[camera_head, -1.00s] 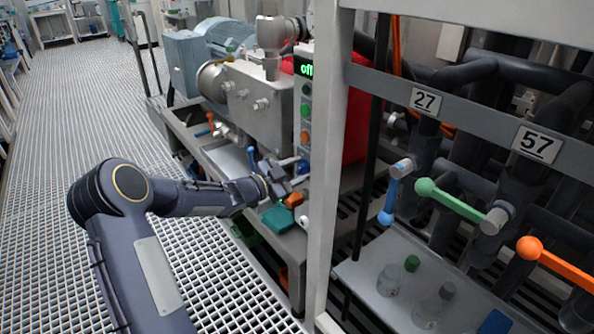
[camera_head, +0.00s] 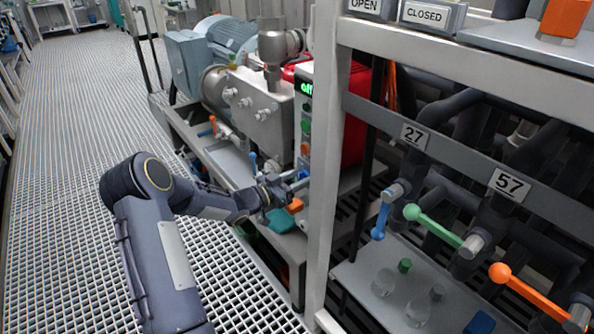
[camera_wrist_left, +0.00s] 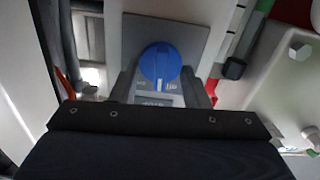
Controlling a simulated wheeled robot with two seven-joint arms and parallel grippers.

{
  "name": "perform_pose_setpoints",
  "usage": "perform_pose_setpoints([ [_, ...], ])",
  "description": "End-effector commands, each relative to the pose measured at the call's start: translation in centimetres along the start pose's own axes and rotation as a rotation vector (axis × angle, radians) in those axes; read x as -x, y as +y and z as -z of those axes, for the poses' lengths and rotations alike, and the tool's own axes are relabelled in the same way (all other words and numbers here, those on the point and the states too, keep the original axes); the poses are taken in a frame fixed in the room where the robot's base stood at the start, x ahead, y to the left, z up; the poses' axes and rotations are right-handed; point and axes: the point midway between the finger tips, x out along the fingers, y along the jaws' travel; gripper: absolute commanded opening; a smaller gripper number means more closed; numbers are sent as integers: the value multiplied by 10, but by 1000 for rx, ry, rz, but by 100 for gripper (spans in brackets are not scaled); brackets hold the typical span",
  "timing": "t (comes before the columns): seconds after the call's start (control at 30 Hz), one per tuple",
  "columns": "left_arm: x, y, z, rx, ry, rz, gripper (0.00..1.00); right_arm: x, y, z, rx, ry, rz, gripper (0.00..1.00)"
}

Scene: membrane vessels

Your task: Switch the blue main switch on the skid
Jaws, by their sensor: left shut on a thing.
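The blue main switch (camera_wrist_left: 160,66) is a round knob on a grey plate (camera_wrist_left: 190,32) of the skid, with a label below it in the left wrist view. In the head view a little of its blue (camera_head: 303,173) shows low on the control panel (camera_head: 304,125), whose display reads "off" in green. My left gripper (camera_head: 296,183) is at the knob, shut on it. My right gripper is not in view.
A white frame post (camera_head: 328,150) stands just right of my left gripper. Valves with blue (camera_head: 380,220), green (camera_head: 435,226) and orange (camera_head: 535,292) handles are right of it. A teal item (camera_head: 282,220) and an orange item (camera_head: 295,205) lie below the gripper. Grating floor is clear at left.

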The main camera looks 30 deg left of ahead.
Motion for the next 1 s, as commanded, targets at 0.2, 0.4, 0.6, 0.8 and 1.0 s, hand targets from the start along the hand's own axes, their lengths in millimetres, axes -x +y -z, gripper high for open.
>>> perform_pose_setpoints([
  [0.2, 0, -1, 3, 191, -1, 0, 19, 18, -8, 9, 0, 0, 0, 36],
  [0.4, 0, -2, 1, 327, -1, -1, 19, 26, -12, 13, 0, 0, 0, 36],
  [0.6, 0, -2, 0, 415, 0, -1, 19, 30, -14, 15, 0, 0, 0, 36],
  [0.8, 0, -3, -1, 458, 0, 0, 19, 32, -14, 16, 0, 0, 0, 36],
  [1.0, 0, -3, -1, 468, 0, 0, 19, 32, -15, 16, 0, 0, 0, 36],
])
